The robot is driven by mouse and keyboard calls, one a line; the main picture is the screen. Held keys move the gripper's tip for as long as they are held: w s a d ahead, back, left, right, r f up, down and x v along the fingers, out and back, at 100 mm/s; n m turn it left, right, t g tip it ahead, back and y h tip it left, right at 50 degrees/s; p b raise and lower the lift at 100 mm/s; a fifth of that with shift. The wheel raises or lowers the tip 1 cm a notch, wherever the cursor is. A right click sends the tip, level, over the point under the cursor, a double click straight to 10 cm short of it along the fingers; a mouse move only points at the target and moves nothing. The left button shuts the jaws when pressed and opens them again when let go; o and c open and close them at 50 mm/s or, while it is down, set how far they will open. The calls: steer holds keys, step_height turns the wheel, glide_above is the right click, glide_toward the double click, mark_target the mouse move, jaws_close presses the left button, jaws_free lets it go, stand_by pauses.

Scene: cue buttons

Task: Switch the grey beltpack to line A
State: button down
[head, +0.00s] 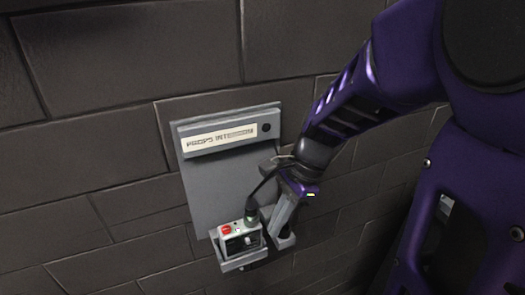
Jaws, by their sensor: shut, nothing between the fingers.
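The grey beltpack (240,240) sits in a small holder (240,262) at the bottom of a grey wall panel. My gripper (284,238) is shut and empty, pointing down just right of the beltpack. I cannot tell whether it touches the beltpack or holder.
The panel (207,181) is fixed to a dark block wall (90,100) and carries a label strip (221,138) reading roughly "PROPS INTERCOM". The black cable runs up from the connector towards my wrist. The space left of the panel is clear.

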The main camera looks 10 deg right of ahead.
mark_target(249, 240)
steer(key=shift+s+a+r, duration=0.1)
steer(key=shift+s+a, duration=0.15)
steer(key=shift+a, duration=0.6)
steer(key=shift+s+a+r, duration=0.1)
steer(key=shift+s+a, duration=0.15)
steer(key=shift+a, duration=0.55)
steer(key=shift+s+a+r+p, duration=0.1)
steer(key=shift+a+p, duration=0.2)
steer(key=shift+a, duration=0.1)
steer(key=shift+s+a+r+p, duration=0.1)
steer(key=shift+a+p, duration=0.15)
steer(key=shift+a, duration=0.15)
steer(key=shift+a+f, duration=0.1)
steer(key=shift+f, duration=0.1)
